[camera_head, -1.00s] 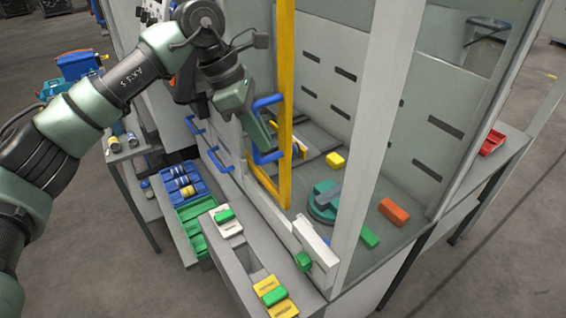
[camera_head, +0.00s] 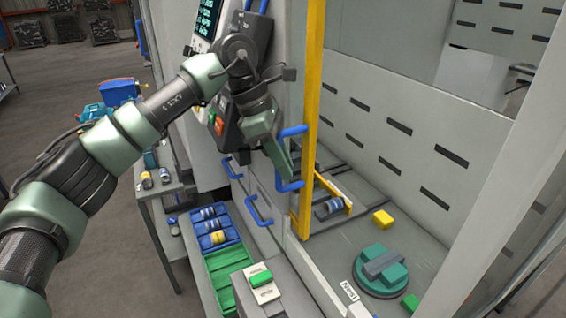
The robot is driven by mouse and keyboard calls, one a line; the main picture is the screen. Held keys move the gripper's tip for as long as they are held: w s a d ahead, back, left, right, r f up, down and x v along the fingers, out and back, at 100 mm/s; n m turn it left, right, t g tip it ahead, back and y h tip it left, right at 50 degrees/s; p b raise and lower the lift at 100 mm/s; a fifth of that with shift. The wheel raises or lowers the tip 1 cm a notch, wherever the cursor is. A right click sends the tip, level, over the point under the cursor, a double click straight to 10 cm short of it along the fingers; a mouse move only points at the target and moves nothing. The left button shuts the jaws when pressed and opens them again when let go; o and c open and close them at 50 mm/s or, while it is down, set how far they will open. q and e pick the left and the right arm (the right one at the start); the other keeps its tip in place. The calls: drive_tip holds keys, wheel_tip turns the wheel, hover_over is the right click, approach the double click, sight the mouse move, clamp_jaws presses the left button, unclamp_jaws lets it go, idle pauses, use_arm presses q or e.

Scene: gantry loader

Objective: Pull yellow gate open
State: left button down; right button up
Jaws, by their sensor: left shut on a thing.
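The yellow gate (camera_head: 311,110) shows as an upright yellow edge at the front of the machine's opening. A blue handle (camera_head: 294,131) sits on its left side. My left gripper (camera_head: 284,172) points down at this handle, with its fingers shut on it. The fingers hide part of the handle's grip. My right gripper is out of view.
Blue drawer handles (camera_head: 258,211), a blue tray (camera_head: 214,227) and a green tray (camera_head: 228,272) lie below my left arm. A control panel (camera_head: 207,22) stands behind it.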

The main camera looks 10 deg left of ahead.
use_arm(q)
drive_tip(key=c, duration=1.4)
unclamp_jaws()
drive_tip(key=shift+d, duration=0.1)
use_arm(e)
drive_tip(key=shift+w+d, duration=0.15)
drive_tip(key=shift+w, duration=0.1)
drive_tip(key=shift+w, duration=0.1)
use_arm(q)
drive_tip(key=shift+a+r, duration=0.25)
drive_tip(key=shift+r, duration=0.15)
drive_tip(key=b+v, duration=0.2)
drive_tip(key=v, duration=0.5)
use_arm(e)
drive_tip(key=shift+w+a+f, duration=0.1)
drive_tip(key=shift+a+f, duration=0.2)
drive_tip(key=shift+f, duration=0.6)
use_arm(q)
drive_tip(key=shift+d, duration=0.1)
